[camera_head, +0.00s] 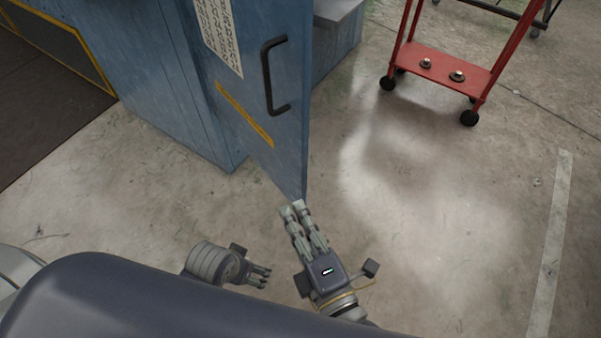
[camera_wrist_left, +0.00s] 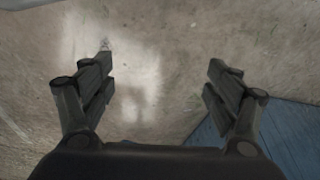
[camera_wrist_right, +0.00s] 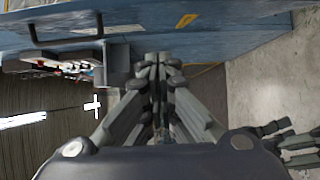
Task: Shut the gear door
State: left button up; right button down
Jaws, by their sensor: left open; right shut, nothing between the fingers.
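The gear door (camera_head: 255,90) is a blue panel with a black handle (camera_head: 275,75), a white label and a yellow strip. It stands out at an angle from the blue cabinet (camera_head: 170,100). My right gripper (camera_head: 298,208) is shut and empty, its fingertips close to the door's lower end in the head view; I cannot tell if they touch. In the right wrist view the door (camera_wrist_right: 215,35) spans the top, beyond the shut fingers (camera_wrist_right: 158,62). My left gripper (camera_head: 262,276) is open and empty, lower and to the left. Its spread fingers (camera_wrist_left: 160,75) show over floor in the left wrist view.
A red wheeled cart (camera_head: 445,65) with small round parts on its shelf stands at the upper right. A grey block (camera_head: 335,12) is behind the door. A dark mat (camera_head: 40,110) lies at the left. The concrete floor (camera_head: 430,200) right of the door is clear.

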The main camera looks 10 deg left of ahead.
pick_arm(q)
jog(key=f+p, duration=0.1)
jog(key=f, duration=0.4)
jog(key=shift+s+f, duration=0.15)
jog(key=shift+s, duration=0.05)
pick_arm(e)
jog(key=w+a, duration=0.3)
jog(key=w, duration=0.7)
jog(key=shift+w, duration=0.15)
